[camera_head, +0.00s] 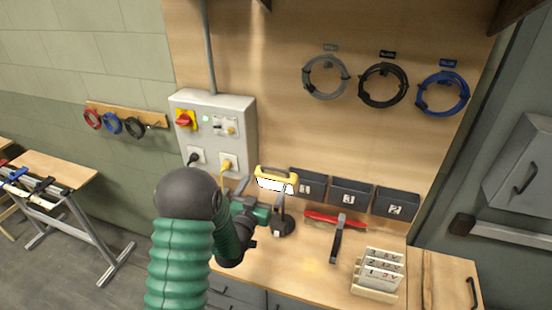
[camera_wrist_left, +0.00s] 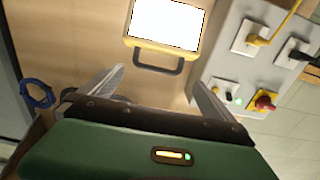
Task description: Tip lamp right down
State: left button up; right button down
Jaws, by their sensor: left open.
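The lamp (camera_head: 276,181) has a yellow frame and a bright white panel. It stands on a thin post with a round black base (camera_head: 284,228) on the workbench, near the back wall. In the left wrist view the lamp (camera_wrist_left: 167,22) appears at the top, with its dark handle (camera_wrist_left: 158,66) towards the gripper. My left gripper (camera_head: 259,196) is open, just in front of the lamp. In the wrist view its fingers (camera_wrist_left: 159,80) are spread, with the handle seen between them and nothing held. Whether the fingers touch the handle cannot be told. My right gripper is not in view.
A grey control box (camera_head: 214,125) with a red knob and plugged cables is on the wall left of the lamp. Dark numbered bins (camera_head: 349,193) stand to the right. A red-and-dark tool (camera_head: 336,224) and a card rack (camera_head: 379,275) lie on the bench (camera_head: 310,264).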

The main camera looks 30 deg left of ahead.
aim_at(274, 170)
pick_arm(q)
jog(key=p+x, duration=0.1)
jog(key=x, duration=0.2)
jog(key=p+x, duration=0.1)
jog(key=x, duration=0.3)
jog(key=p+x, duration=0.2)
jog(key=x, duration=0.1)
jog(key=shift+w+d+r, duration=0.25)
jog(key=shift+w+d, duration=0.1)
jog(key=shift+w, duration=0.05)
jog(key=shift+w+f, duration=0.1)
jog(key=shift+w, duration=0.2)
jog(key=shift+w+a+f, duration=0.15)
jog(key=shift+a, duration=0.2)
jog(key=shift+c, duration=1.3)
jog(key=c, duration=1.5)
jog(key=shift+r, duration=0.2)
